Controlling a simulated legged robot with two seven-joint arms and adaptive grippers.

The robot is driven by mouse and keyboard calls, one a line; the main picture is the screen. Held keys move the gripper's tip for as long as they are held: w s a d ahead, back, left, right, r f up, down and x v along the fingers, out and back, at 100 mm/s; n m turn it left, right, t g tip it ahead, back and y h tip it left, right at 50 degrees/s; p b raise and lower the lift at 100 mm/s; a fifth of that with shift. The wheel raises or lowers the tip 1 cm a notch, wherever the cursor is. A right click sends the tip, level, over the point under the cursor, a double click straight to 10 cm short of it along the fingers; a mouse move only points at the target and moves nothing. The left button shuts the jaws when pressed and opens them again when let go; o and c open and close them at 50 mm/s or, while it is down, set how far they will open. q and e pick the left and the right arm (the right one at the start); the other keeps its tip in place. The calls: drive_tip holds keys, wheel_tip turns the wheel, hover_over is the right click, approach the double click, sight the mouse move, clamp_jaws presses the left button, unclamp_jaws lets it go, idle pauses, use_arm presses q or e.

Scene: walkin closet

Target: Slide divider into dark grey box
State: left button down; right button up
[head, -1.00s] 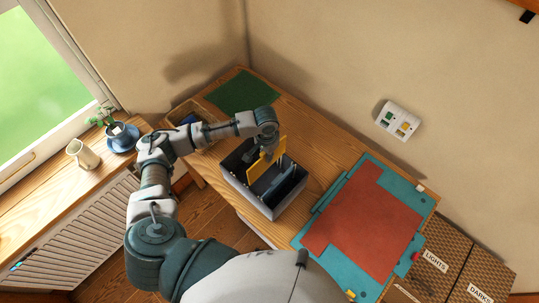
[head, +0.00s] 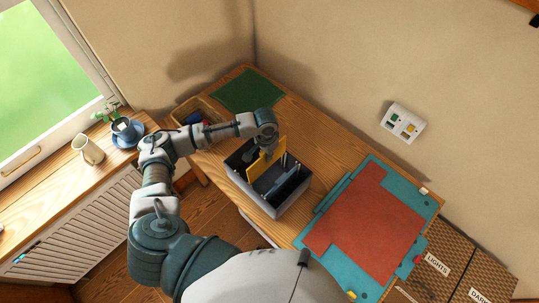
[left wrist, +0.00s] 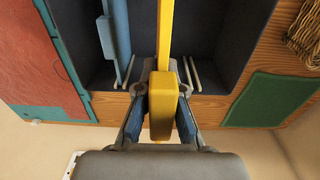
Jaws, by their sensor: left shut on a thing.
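The dark grey box (head: 246,190) stands open on the wooden table. My left gripper (left wrist: 161,112) is shut on the yellow divider (head: 257,168) by its thick grip and holds it upright at the box opening. In the left wrist view the divider (left wrist: 165,30) runs between the box's walls, beside pale rib pairs (left wrist: 194,75) on the near inner wall. I cannot tell whether its edges sit between ribs or how deep it is. A blue-grey divider (left wrist: 116,35) stands in the box to the left of the yellow one. My right gripper is out of view.
A red sheet on a teal mat (head: 335,262) lies right of the box. A green mat (head: 247,90) and a wicker basket (head: 180,111) are at the table's far end. A windowsill with a jug (head: 88,150) and a potted plant (head: 122,125) is at left.

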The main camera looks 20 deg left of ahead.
use_arm(q)
wheel_tip(320, 180, down, 7)
drive_tip(key=a+b, duration=0.1)
drive_tip(key=shift+r, duration=0.2)
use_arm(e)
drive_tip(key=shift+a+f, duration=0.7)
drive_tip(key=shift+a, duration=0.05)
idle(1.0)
use_arm(q)
drive_tip(key=shift+f+b, duration=0.1)
drive_tip(key=shift+b, duration=0.2)
